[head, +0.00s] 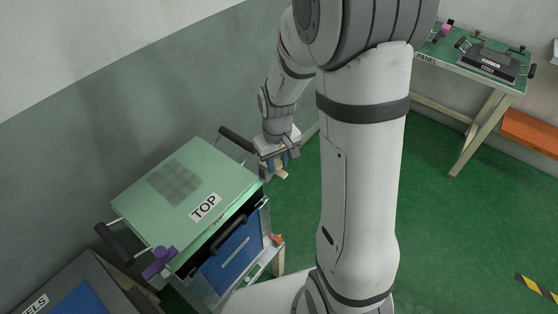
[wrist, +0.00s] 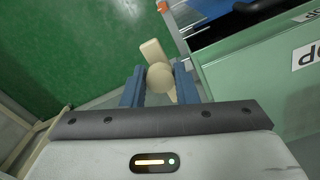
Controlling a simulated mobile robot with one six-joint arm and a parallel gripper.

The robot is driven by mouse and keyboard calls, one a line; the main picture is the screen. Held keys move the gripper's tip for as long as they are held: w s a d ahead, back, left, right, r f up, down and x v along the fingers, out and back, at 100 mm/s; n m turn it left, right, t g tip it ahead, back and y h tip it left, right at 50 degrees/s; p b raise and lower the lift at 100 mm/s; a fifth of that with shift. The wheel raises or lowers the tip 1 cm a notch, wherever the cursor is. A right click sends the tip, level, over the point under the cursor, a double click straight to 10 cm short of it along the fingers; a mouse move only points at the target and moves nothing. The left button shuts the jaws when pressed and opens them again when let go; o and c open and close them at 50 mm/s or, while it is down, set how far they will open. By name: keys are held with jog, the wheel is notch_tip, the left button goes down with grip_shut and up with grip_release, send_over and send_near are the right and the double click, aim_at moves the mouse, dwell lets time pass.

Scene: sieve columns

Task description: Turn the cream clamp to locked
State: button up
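The cream clamp (wrist: 152,52) is at the corner of the cabinet with the light green TOP lid (head: 150,205). In the wrist view its rounded knob lies between the two blue fingers of my gripper (wrist: 159,70), and its flat arm points up and slightly left. In the head view the clamp (head: 281,174) shows just below my gripper (head: 283,160), at the lid's right corner. The fingers are apart, with the knob close to both. I cannot tell whether they press on it.
A purple clamp (head: 160,263) sits at the lid's near corner. An orange piece (head: 277,239) is lower right on the cabinet, by a blue drawer front (head: 232,255). Black handles stick out from the lid's ends. A PANEL table (head: 468,68) stands far right; green floor lies between.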

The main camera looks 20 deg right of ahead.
grip_shut()
jog(key=shift+d, duration=0.2)
jog(key=shift+a, duration=0.15)
